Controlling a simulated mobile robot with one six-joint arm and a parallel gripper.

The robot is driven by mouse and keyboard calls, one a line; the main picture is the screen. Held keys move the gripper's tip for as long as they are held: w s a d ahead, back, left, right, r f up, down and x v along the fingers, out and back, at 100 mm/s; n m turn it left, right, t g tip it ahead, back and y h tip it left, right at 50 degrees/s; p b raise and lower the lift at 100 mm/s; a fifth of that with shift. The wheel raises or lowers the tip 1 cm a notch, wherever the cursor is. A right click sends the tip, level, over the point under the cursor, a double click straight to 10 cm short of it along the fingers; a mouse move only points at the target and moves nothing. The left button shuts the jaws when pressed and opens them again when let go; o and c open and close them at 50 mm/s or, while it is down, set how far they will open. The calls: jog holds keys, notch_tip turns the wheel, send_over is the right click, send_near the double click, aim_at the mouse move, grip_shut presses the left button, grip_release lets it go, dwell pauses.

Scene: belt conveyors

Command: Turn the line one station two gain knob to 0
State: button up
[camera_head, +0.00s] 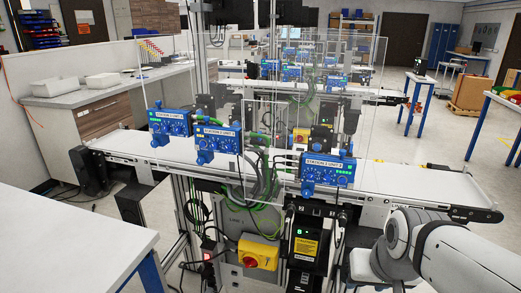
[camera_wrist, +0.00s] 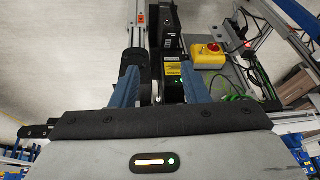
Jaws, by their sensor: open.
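Three blue station boxes stand along the near belt conveyor (camera_head: 395,178) in the head view: a left box (camera_head: 170,124), a middle box (camera_head: 215,141) and a right box (camera_head: 327,171). Each has a pale label and small dark knobs. The labels are too small to read surely, and the knob settings cannot be told. My white arm (camera_head: 430,250) is at the lower right, and its gripper is out of that view. In the wrist view my gripper (camera_wrist: 160,78) has its two blue fingers apart with nothing held between them. No station box shows clearly there.
Clear panels (camera_head: 264,135) stand around the boxes. A white table (camera_head: 70,235) is at the lower left.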

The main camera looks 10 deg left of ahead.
jog(key=w+a+r+n+t+y, duration=0.1)
jog(key=w+a+r+t+y, duration=0.15)
jog(key=w+a, duration=0.5)
jog(key=w+a+r+n+t+y, duration=0.1)
jog(key=w+a+r+t, duration=0.25)
jog(key=w+a, duration=0.45)
jog(key=m+t+p, duration=0.1)
jog(key=t+p, duration=0.1)
jog(key=t, duration=0.3)
send_near(227, 149)
jog(key=w+d, duration=0.2)
jog(key=d, duration=0.2)
jog(key=s+a+f+m+t+h, duration=0.2)
jog(key=a+m+t+h, duration=0.1)
jog(key=a+h, duration=0.4)
jog(key=shift+y, duration=0.65)
jog(key=w+p, duration=0.2)
jog(key=w, duration=0.5)
jog(key=shift+w+d, duration=0.1)
jog(key=shift+w, duration=0.3)
grip_shut()
